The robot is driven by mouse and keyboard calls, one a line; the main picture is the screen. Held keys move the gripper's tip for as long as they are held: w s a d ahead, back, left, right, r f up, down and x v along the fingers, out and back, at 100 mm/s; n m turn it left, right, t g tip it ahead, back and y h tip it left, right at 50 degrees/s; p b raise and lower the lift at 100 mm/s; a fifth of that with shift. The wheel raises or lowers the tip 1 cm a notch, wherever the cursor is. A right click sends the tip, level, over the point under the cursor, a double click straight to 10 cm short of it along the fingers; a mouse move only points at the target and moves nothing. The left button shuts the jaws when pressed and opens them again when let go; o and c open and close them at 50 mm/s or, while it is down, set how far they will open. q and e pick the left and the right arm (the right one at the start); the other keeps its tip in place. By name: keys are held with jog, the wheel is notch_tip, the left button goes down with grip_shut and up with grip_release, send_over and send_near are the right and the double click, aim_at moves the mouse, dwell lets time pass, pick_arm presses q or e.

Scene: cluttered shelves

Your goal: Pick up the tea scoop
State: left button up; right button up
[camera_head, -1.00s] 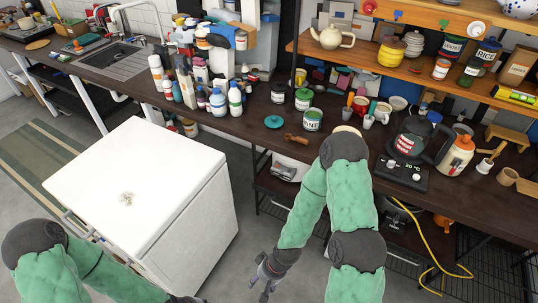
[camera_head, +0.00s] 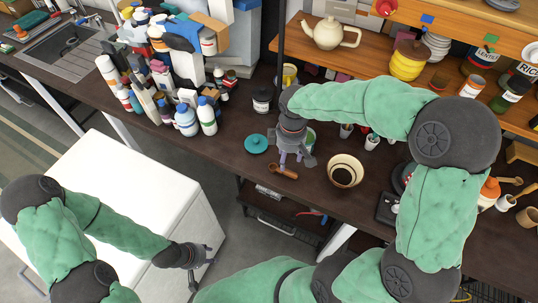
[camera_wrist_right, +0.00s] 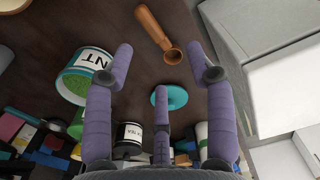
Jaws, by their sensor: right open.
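The tea scoop (camera_head: 284,172) is a small brown wooden scoop lying on the dark counter near its front edge. My right gripper (camera_head: 294,160) is open and empty, just above and behind the scoop. In the right wrist view the scoop (camera_wrist_right: 152,28) lies beyond the spread fingertips (camera_wrist_right: 158,60), its round bowl toward the gripper and its handle pointing away. No finger visibly touches it. My left gripper (camera_head: 203,262) is open and empty, low beside the white cabinet.
A teal lid (camera_head: 256,143) lies left of the scoop. A can of green contents (camera_wrist_right: 80,78) stands close by, partly hidden by my right gripper in the head view. A cream-rimmed pot (camera_head: 345,171) stands to the right. Several bottles (camera_head: 186,119) crowd the counter's left.

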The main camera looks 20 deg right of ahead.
aim_at(287, 169)
jog(key=shift+w+d+r, duration=0.35)
jog(key=shift+w+d, duration=0.05)
jog(key=shift+d, duration=0.05)
notch_tip(287, 169, down, 5)
jog(key=shift+s+f+b, duration=0.1)
jog(key=shift+f+b, duration=0.1)
jog(key=shift+b, duration=0.75)
notch_tip(287, 169, down, 5)
jog(key=shift+b, duration=1.15)
pick_arm(q)
jog(key=f, duration=0.4)
jog(key=shift+w, duration=0.4)
pick_arm(e)
jog(key=shift+r, duration=0.1)
jog(key=shift+c, duration=0.3)
grip_shut()
